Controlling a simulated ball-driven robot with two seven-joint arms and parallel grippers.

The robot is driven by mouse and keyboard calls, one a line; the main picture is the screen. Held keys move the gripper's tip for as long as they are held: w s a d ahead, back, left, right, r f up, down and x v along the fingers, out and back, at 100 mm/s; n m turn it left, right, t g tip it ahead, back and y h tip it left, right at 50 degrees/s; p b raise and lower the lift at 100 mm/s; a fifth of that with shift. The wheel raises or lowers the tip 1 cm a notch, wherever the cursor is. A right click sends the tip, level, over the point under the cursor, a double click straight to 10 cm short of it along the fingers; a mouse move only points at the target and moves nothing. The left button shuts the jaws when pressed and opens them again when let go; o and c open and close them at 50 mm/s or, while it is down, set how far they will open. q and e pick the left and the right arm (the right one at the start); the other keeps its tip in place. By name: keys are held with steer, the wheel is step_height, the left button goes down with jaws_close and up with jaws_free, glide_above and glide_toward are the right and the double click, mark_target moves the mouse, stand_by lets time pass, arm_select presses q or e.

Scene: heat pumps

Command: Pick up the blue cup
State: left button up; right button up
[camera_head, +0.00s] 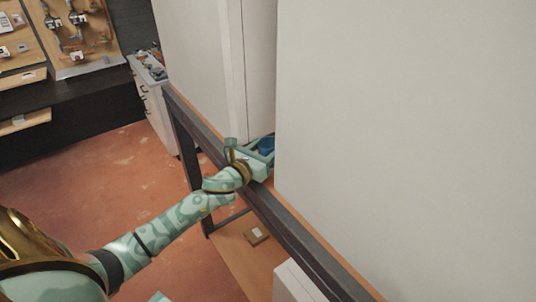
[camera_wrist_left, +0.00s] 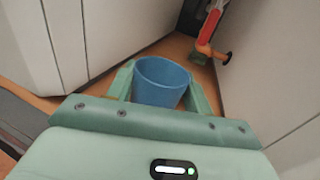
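The blue cup (camera_wrist_left: 160,84) stands upright between the two light green fingers of my left gripper (camera_wrist_left: 161,72) in the left wrist view. The fingers are spread, one on each side of the cup; I cannot tell whether they touch it. In the head view, a small part of the cup (camera_head: 265,146) shows at my left gripper (camera_head: 262,154), beside the white cabinet panels. The cup's base is hidden behind the gripper body. My right gripper is not in view.
A red tool (camera_wrist_left: 212,30) with an orange and black end stands behind the cup. Pale panels (camera_wrist_left: 270,60) flank the narrow wooden surface. A dark-framed bench edge (camera_head: 285,228) runs under my left arm. A drawer unit (camera_head: 152,100) stands at its far end.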

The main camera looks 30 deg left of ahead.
arm_select(q)
steer(key=shift+c, duration=1)
